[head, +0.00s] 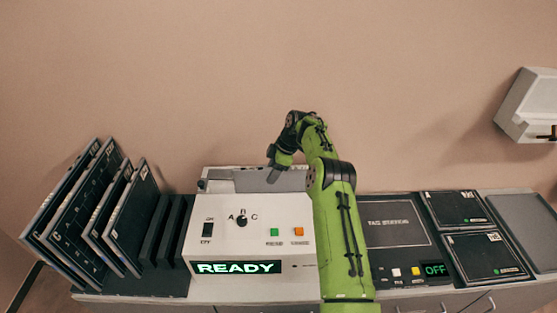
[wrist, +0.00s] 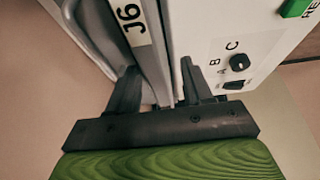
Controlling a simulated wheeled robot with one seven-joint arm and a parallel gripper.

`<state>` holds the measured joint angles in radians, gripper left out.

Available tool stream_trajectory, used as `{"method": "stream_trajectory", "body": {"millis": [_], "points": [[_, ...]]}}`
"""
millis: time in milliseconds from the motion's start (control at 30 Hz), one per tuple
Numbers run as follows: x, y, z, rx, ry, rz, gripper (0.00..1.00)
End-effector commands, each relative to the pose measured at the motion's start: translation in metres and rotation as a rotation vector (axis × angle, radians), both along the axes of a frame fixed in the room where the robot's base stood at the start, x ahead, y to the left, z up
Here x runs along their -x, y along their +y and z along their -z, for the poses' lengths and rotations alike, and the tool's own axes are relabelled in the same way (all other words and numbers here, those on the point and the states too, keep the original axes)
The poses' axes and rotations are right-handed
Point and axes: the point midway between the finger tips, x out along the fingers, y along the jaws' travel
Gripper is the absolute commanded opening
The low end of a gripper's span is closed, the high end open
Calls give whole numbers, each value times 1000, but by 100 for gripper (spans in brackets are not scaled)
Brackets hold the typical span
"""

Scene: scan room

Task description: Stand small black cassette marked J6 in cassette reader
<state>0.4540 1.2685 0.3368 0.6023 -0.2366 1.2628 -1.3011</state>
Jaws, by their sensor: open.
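The cassette marked J6 (wrist: 154,45) stands on edge beside the white reader housing in the wrist view, its white label towards the top. In the head view a grey upright panel (head: 240,182), probably this cassette, shows behind the top of the cassette reader (head: 255,233). The reader's display reads READY. My gripper (wrist: 160,78) is open, with one finger on each side of the cassette's near edge; a gap shows at the right finger. In the head view my gripper (head: 273,176) points down over the reader's back. The cassette's lower edge is hidden.
A rack (head: 163,240) at the left holds several large dark cassettes. Right of the reader is a tag station (head: 397,222) with its display OFF. Two black cassettes (head: 453,208) (head: 490,257) lie further right, beside a grey panel (head: 525,223). A white wall box (head: 527,105) hangs above.

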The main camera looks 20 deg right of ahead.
Motion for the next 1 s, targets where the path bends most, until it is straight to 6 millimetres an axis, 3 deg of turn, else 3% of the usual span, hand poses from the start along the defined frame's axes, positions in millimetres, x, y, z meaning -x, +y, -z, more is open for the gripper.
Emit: {"method": "stream_trajectory", "body": {"millis": [433,600,1000], "points": [[18,-44,-121,0,-3,2,50],[20,-50,-135,1,-2,1,50],[21,-51,-133,0,-1,0,50]]}}
